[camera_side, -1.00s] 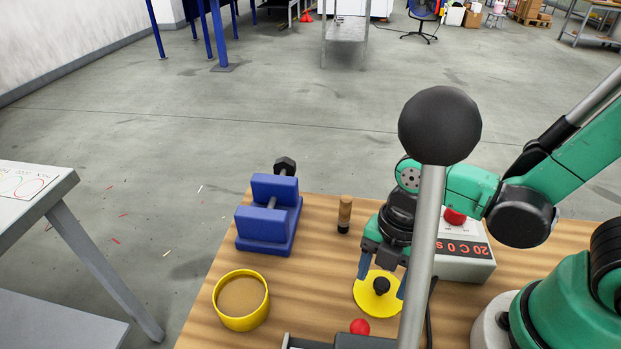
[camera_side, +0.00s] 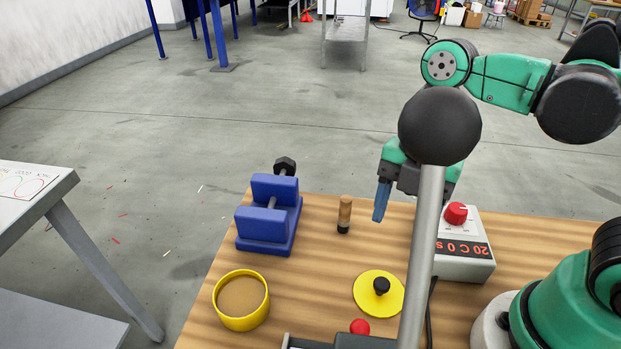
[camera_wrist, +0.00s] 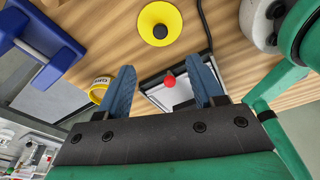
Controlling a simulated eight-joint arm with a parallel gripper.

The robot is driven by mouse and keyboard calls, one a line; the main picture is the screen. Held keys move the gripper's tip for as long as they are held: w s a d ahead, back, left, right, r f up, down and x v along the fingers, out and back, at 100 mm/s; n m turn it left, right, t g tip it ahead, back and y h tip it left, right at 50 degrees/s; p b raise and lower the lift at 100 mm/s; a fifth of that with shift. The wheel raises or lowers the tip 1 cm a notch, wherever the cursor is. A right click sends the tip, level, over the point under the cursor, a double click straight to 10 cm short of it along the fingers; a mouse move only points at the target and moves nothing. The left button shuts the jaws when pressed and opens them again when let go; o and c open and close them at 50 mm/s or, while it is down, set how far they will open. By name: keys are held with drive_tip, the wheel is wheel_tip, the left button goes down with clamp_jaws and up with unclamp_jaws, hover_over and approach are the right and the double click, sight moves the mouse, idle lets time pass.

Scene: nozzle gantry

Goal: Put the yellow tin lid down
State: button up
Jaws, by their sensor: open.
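The yellow tin lid (camera_side: 365,292) is a flat disc with a black knob, lying on the wooden table. It also shows in the wrist view (camera_wrist: 148,28). The yellow tin (camera_side: 241,318) stands apart to its left, open at the top with brown contents. In the wrist view the tin (camera_wrist: 97,94) is partly hidden by a finger. My gripper (camera_side: 412,205) is raised well above the table, partly behind the grey pole and black ball in the side view. In the wrist view its blue fingers (camera_wrist: 166,88) are wide apart with nothing between them.
A blue stand (camera_side: 262,246) holding a dark-headed tool is at the back left. A small brown-and-black cylinder (camera_side: 344,214) stands near the back edge. A control box (camera_side: 465,262) with a red knob is at right.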

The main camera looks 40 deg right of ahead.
drive_tip(key=w+d+m+t, duration=0.3)
drive_tip(key=m+t, duration=0.1)
drive_tip(key=m, duration=0.7)
drive_tip(key=w+d+r+m+t+h, duration=0.1)
drive_tip(key=w+d+m+t, duration=0.2)
drive_tip(key=m, duration=0.8)
drive_tip(key=shift+w+d+m+t+h, duration=0.3)
drive_tip(key=shift+d+t, duration=0.1)
drive_tip(key=shift+t, duration=0.1)
